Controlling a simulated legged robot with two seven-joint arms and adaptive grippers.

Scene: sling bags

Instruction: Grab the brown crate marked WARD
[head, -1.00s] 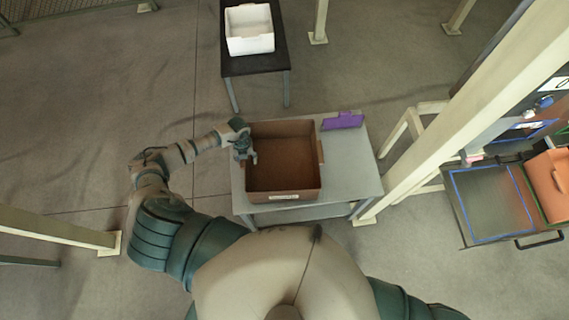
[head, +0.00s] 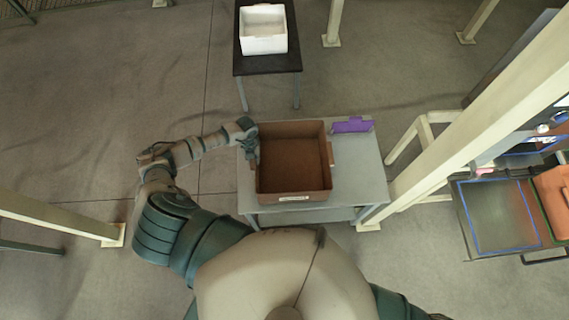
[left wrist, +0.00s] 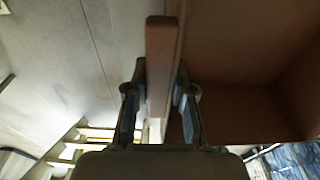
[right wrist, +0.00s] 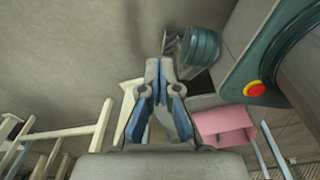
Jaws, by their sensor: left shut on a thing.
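The brown open-topped crate (head: 293,193) sits on a grey table, its inside empty. A white label (head: 295,198) is on its near wall, too small to read. A handle sticks out on its right side (head: 331,155). My left gripper (head: 252,150) is at the crate's left side. In the left wrist view, my left gripper (left wrist: 158,95) is shut with the crate's left handle (left wrist: 160,55) between its fingers; the crate's inside (left wrist: 235,50) is to the right. My right gripper (right wrist: 160,68) is shut and empty; it is hidden in the head view.
The grey table (head: 358,172) has bare room right of the crate. A purple holder (head: 352,125) stands at its back. A white bin (head: 263,30) is on a black table behind. A pale beam (head: 440,150) and an orange bin (head: 555,195) are right.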

